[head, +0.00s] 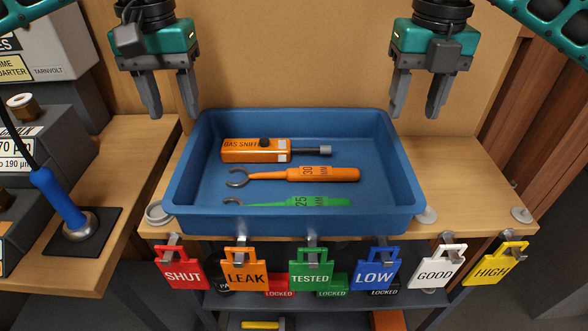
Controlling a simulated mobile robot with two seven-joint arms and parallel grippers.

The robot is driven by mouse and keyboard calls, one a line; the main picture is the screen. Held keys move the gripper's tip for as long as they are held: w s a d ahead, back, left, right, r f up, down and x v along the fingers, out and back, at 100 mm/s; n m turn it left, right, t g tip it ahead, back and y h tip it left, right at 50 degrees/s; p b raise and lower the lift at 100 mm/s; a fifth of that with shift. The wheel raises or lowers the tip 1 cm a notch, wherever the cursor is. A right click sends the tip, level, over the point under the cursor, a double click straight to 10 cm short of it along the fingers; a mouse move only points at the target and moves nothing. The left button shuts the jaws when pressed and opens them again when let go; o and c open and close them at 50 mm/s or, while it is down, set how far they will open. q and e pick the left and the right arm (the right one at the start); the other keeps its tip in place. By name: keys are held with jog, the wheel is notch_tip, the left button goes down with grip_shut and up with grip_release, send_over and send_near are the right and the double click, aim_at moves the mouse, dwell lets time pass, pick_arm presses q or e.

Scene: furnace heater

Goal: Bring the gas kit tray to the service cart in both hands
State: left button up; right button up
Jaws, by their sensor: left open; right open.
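The gas kit tray (300,222) is a blue, high-walled tray resting on a wooden shelf top. In it lie an orange gas sniffer (252,150), an orange 30 mm wrench (318,174) and a green 25 mm wrench (300,202). My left gripper (172,112) is open and empty, fingers pointing down, near the tray's far left corner. My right gripper (415,112) is open and empty near the far right corner. Neither is around a tray wall. I cannot identify the service cart for certain in this view.
Coloured tags (311,268) hang on hooks along the front edge below the tray. The wooden top (465,175) is clear right of the tray, apart from small discs. A tan panel rises behind.

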aim_at(187, 149)
pick_arm(q)
notch_tip(187, 149, down, 10)
jog(key=shift+f, duration=0.15)
pick_arm(e)
notch_tip(187, 149, down, 10)
jog(key=shift+f, duration=0.15)
pick_arm(q)
grip_shut()
pick_arm(e)
grip_shut()
jog(key=shift+w, duration=0.1)
dwell(0.6)
pick_arm(q)
jog(key=shift+w+r, duration=0.15)
jog(key=shift+r, duration=0.05)
pick_arm(e)
jog(key=shift+w+r, duration=0.1)
jog(key=shift+r, duration=0.1)
